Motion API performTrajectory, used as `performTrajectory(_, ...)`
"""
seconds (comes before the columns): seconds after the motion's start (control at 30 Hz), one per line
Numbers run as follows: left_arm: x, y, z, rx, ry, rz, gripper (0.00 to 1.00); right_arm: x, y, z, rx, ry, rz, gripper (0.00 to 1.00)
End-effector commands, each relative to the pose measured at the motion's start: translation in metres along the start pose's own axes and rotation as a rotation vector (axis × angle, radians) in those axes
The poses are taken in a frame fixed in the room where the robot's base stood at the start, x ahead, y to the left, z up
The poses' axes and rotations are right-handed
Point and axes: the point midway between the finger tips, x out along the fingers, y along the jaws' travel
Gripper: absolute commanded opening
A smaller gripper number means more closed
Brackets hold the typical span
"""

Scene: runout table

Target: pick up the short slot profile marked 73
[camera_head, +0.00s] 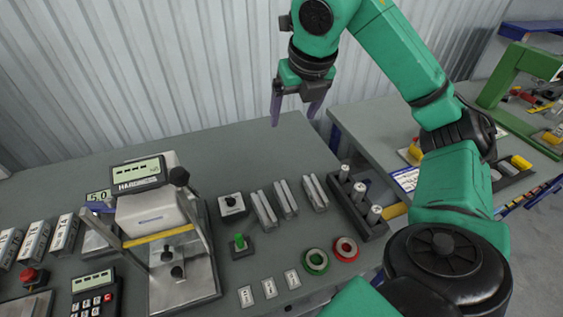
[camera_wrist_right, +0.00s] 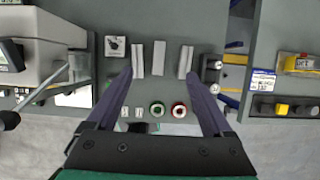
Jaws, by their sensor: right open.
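Three short grey slot profiles lie side by side on the table: a left one (camera_head: 263,208), a middle one (camera_head: 286,199) and a right one (camera_head: 315,192). The right wrist view shows them too, left (camera_wrist_right: 138,60), middle (camera_wrist_right: 158,57) and right (camera_wrist_right: 186,62). I cannot read a 73 on any of them. My right gripper (camera_head: 294,118) is open and empty, high above the table's back part, apart from the profiles. In the wrist view its fingers point toward the row of profiles. My left gripper is not in view.
A dark rack (camera_head: 358,205) with upright metal cylinders stands right of the profiles. A green ring (camera_head: 316,262), a red ring (camera_head: 346,249) and small white tags (camera_head: 269,288) lie in front. A small dial box (camera_head: 232,206) and a hardness tester (camera_head: 140,175) stand left.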

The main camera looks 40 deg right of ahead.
Motion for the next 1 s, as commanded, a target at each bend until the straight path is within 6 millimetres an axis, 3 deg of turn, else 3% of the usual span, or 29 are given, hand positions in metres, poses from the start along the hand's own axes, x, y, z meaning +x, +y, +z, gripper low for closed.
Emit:
performTrajectory(0.37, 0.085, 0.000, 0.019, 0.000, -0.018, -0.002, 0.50, 0.079, 0.000, -0.033, 0.000, -0.001, 0.000, 0.85)
performTrajectory(0.6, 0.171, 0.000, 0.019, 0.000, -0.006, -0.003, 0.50, 0.159, 0.000, -0.066, 0.000, -0.001, 0.000, 0.85)
performTrajectory(0.7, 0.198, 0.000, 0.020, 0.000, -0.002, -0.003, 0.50, 0.184, 0.000, -0.076, 0.000, -0.001, 0.001, 0.85)
performTrajectory(0.87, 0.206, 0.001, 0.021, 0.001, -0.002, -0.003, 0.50, 0.196, 0.000, -0.078, 0.000, 0.001, -0.001, 0.85)
performTrajectory(1.0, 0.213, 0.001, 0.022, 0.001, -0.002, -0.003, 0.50, 0.227, -0.001, -0.078, 0.001, 0.005, -0.005, 0.85)
